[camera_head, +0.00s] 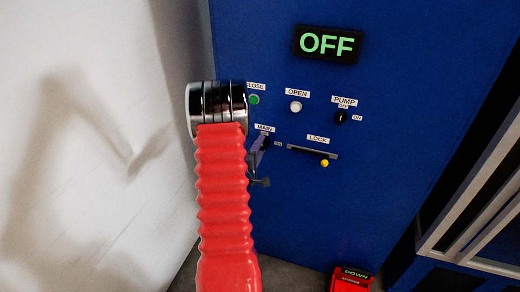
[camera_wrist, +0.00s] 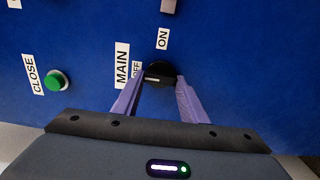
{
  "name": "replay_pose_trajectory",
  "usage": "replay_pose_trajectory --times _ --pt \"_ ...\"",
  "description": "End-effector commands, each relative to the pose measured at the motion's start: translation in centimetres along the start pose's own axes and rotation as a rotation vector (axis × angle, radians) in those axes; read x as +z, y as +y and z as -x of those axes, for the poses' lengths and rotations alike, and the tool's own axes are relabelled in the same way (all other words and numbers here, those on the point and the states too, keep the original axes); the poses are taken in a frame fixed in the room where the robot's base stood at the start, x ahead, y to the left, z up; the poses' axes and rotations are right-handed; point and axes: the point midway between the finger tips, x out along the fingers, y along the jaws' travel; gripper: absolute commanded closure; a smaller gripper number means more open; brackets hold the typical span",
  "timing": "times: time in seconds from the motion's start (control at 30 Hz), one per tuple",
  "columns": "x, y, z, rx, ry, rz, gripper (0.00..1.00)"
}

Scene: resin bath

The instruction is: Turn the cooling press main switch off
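The black MAIN switch knob (camera_wrist: 160,72) is on the blue panel, with OFF to its left and ON above it in the wrist view. A pale mark on the knob lies roughly level, toward the OFF side. My gripper (camera_wrist: 154,82) has its two purple fingers apart, one on each side of the knob. I cannot tell whether they touch it. In the head view the knob (camera_head: 266,143) is small and partly hidden by my gripper (camera_head: 260,155). The display (camera_head: 327,43) above reads OFF in green.
A green CLOSE button (camera_head: 254,99), a white OPEN button (camera_head: 295,106) and the black PUMP knob (camera_head: 341,117) sit above. A LOCK slot with a yellow knob (camera_head: 324,163) is right of MAIN. A red box (camera_head: 350,280) marked DOWN stands low in front.

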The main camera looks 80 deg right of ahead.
Motion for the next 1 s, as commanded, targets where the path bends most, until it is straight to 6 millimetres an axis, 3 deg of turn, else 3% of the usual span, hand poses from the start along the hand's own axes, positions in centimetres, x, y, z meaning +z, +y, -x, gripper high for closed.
replay_pose_trajectory --times 0.23,0.63,1.0 --pt "0.0 -0.1 0.1 -0.002 0.001 0.0 0.44" --pt "0.1 -0.1 0.7 -0.001 -0.002 0.0 0.44" --pt "0.0 -0.1 6.0 -0.003 0.0 0.001 0.44"
